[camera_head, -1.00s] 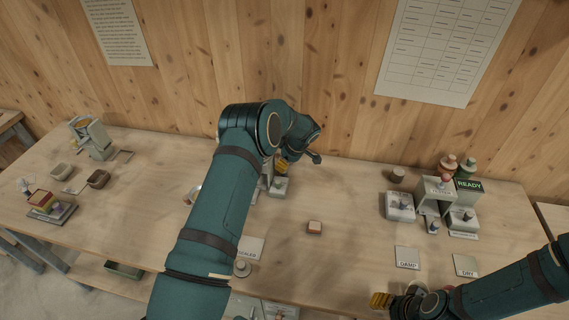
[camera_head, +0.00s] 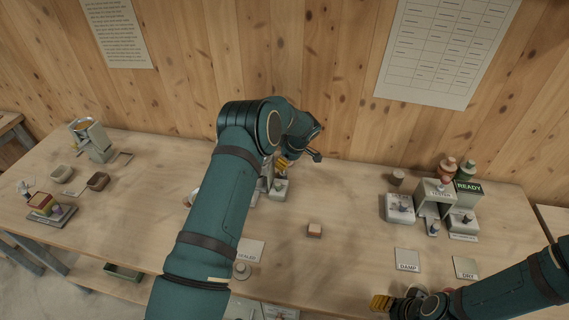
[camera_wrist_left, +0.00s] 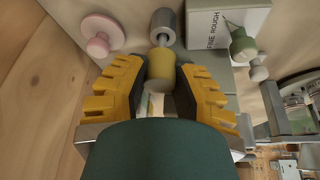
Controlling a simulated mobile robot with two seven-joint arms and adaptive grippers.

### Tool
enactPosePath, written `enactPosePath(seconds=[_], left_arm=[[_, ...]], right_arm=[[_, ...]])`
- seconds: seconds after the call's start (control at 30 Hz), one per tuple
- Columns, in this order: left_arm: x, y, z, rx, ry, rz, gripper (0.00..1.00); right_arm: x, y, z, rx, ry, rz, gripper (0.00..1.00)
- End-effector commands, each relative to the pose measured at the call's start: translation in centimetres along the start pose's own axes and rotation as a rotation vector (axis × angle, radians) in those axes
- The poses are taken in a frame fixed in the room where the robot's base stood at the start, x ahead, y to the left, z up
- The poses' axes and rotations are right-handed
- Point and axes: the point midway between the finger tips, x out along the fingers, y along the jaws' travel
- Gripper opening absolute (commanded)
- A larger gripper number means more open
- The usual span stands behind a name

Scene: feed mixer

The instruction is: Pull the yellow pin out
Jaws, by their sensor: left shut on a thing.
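The yellow pin (camera_wrist_left: 161,68) is a short cylinder in the left wrist view, in line with a grey metal cylinder (camera_wrist_left: 164,28) just beyond it. My left gripper (camera_wrist_left: 160,85) has its yellow ribbed fingers on both sides of the pin and is shut on it. In the head view the left gripper (camera_head: 281,164) is mostly behind my own arm, beside a grey device (camera_head: 278,190), and the pin cannot be made out there. My right gripper (camera_head: 382,302) is low at the right, over the table's front part; its opening is unclear.
In the left wrist view a pink knob (camera_wrist_left: 98,46) is at the left, and a box marked "FINE ROUGH" (camera_wrist_left: 205,30) with a green knob (camera_wrist_left: 242,46) is at the right. A small block (camera_head: 314,230) lies mid-table. The tester (camera_head: 436,196) stands at the right.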

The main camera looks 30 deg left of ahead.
Motion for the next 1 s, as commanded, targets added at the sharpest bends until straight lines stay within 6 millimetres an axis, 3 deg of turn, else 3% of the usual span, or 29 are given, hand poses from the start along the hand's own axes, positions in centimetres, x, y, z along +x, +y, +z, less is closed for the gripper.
enactPosePath(seconds=[1.0], left_arm=[[-4.3,0.0,-1.8,0.0,0.0,0.0,0.0]], right_arm=[[-0.8,-0.3,-0.1,0.0,0.0,0.0,0.47]])
